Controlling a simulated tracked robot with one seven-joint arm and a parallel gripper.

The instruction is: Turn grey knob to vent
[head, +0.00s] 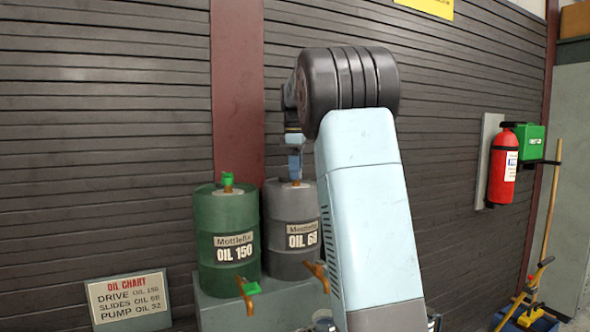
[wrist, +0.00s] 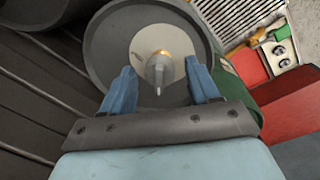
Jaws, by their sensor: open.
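The grey knob (wrist: 157,70) sits on a brass fitting in the middle of the grey drum's round top. A narrow pointer-like part of it points down in the wrist view. The grey drum (head: 284,228), labelled OIL 68, stands beside the green drum in the head view, partly hidden by my arm; its top also shows in the wrist view (wrist: 103,52). My gripper (wrist: 160,70) is open above the drum top, its blue fingers on either side of the knob with gaps showing. In the head view my gripper (head: 295,165) points down; the knob is mostly hidden there.
The green drum (head: 227,238), labelled OIL 150, stands close on the left with a green knob (head: 228,180) on top. Both drums rest on a grey-green stand (head: 212,306) and have brass taps. An oil chart sign (head: 128,298) stands at lower left. A dark slatted wall is behind.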

